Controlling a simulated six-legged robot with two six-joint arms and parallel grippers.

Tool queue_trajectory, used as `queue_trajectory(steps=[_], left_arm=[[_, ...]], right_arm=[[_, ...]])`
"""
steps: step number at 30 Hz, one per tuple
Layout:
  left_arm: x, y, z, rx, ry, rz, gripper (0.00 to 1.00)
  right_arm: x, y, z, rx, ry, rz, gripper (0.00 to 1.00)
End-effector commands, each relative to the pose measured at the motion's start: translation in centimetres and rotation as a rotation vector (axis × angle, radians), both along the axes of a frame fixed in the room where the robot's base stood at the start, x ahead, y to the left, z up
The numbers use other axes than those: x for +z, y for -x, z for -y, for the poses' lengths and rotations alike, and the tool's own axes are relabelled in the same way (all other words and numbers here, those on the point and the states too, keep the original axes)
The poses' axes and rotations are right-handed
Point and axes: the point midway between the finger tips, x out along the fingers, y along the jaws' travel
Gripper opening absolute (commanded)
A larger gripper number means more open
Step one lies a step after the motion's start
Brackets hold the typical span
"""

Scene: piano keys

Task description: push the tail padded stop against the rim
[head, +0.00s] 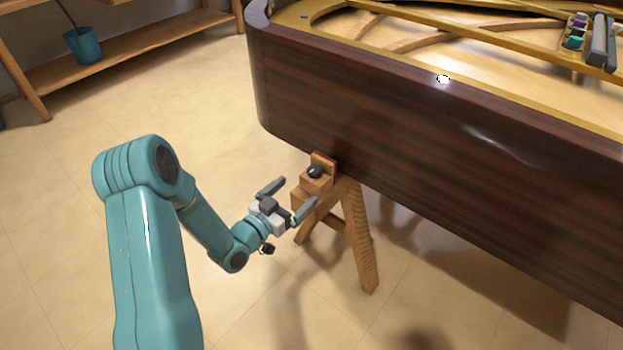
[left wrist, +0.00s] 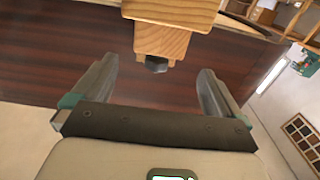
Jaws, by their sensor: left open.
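The padded stop (head: 316,181) is a small wooden block with a black knob and an upright reddish pad facing the piano. It sits on top of a wooden trestle (head: 359,235) beside the dark brown rim (head: 420,140). I cannot tell whether the pad touches the rim. My left gripper (head: 299,191) is open and empty, just left of the stop, fingers pointing towards it. In the left wrist view, the stop's wood and dark knob (left wrist: 157,64) show ahead, between and beyond the open fingers (left wrist: 157,88). My right gripper is not in view.
The piano's open top shows strings and a gold frame (head: 400,71). Small coloured items and grey bars (head: 597,42) lie at its far right. A wooden shelf (head: 130,42) with a teal pot (head: 83,46) stands at the back left. The tiled floor around the trestle is clear.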

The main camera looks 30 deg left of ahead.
Motion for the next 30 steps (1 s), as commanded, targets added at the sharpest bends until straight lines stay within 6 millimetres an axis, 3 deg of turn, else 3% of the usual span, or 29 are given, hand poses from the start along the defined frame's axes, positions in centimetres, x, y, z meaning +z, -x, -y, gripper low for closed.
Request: queue_trajectory(steps=[3,10,23,30], left_arm=[[-0.1,-2.8,0.5,-0.004,-0.001,0.001,1.00],[-0.1,-6.6,0.7,-0.002,0.000,0.000,1.00],[-0.1,-7.6,0.4,0.001,0.001,-0.003,1.00],[-0.1,-7.6,0.4,0.000,0.001,-0.002,0.24]], right_arm=[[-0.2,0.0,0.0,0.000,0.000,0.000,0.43],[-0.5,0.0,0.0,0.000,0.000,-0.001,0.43],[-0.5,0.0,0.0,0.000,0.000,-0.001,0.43],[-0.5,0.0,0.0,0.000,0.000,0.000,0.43]])
